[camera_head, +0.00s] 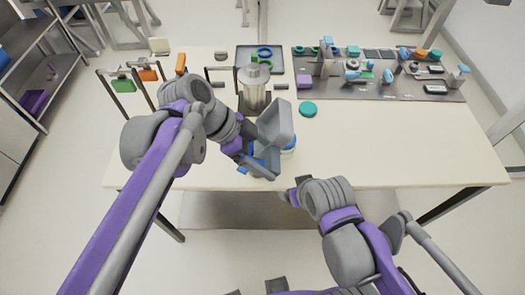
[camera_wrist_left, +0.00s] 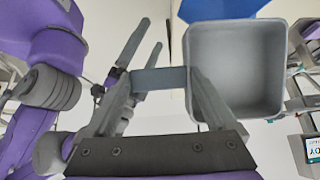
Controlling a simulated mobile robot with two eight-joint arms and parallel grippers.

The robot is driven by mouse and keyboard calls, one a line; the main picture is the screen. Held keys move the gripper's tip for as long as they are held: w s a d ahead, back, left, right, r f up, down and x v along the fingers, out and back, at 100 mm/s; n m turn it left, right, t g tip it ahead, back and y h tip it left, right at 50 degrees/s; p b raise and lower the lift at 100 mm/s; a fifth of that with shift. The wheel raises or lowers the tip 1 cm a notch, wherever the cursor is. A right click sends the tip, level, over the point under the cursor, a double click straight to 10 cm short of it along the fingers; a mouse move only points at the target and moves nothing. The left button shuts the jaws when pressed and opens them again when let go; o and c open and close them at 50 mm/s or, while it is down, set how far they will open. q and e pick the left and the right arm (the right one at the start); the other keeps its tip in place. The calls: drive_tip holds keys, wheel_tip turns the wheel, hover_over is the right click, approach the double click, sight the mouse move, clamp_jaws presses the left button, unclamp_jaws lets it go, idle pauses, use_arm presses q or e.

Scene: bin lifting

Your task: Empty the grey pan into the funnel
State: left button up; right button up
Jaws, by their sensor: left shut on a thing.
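The grey pan (camera_head: 276,122) is a deep, square-walled pan, tipped up on its side above the front of the table. My left gripper (camera_wrist_left: 160,78) is shut on the pan's tab, and the pan's hollow (camera_wrist_left: 236,72) fills the right of the left wrist view. No contents show in the visible hollow. A blue piece (camera_head: 264,166), which may be the funnel, shows below the pan and is mostly hidden. Blue also shows beyond the pan's rim in the left wrist view. My right gripper (camera_head: 288,195) is at the table's front edge; its fingers look apart and empty in the left wrist view.
A silver canister (camera_head: 254,88) stands behind the pan. A grey tray (camera_head: 273,57) holds green and blue rings. A teal disc (camera_head: 308,109) lies right of the pan. A dark mat (camera_head: 400,92) with several small parts is at back right. The table's right front (camera_head: 420,150) is clear.

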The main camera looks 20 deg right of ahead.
sight(279, 159)
use_arm(q)
drive_tip(key=shift+s+d+f, duration=0.15)
drive_tip(key=shift+d, duration=0.25)
drive_tip(key=shift+d+f+y, duration=0.15)
drive_tip(key=shift+y, duration=0.15)
drive_tip(key=shift+d+r+y+p, duration=0.2)
drive_tip(key=shift+d+y+p, duration=0.05)
drive_tip(key=shift+y+p, duration=0.25)
drive_tip(key=shift+d+t+y, duration=0.2)
drive_tip(key=shift+t+y, duration=0.2)
drive_tip(key=shift+y, duration=0.1)
drive_tip(key=shift+w+d+f+y, duration=0.2)
drive_tip(key=shift+w+f+y, duration=0.05)
drive_tip(key=shift+y, duration=0.35)
drive_tip(key=shift+s, duration=0.25)
drive_tip(key=shift+s+d+f+y, duration=0.1)
drive_tip(key=shift+y, duration=0.2)
drive_tip(key=shift+d+f+t+y, duration=0.2)
drive_tip(key=shift+t+y, duration=0.2)
drive_tip(key=shift+d+f+t+y, duration=0.15)
drive_tip(key=shift+f+y, duration=0.05)
drive_tip(key=shift+y, duration=0.4)
drive_tip(key=shift+d+f+t+y, duration=0.15)
drive_tip(key=shift+y, duration=0.45)
use_arm(e)
drive_tip(key=shift+w+d+r, duration=0.1)
drive_tip(key=shift+w+r, duration=0.45)
drive_tip(key=shift+r, duration=0.35)
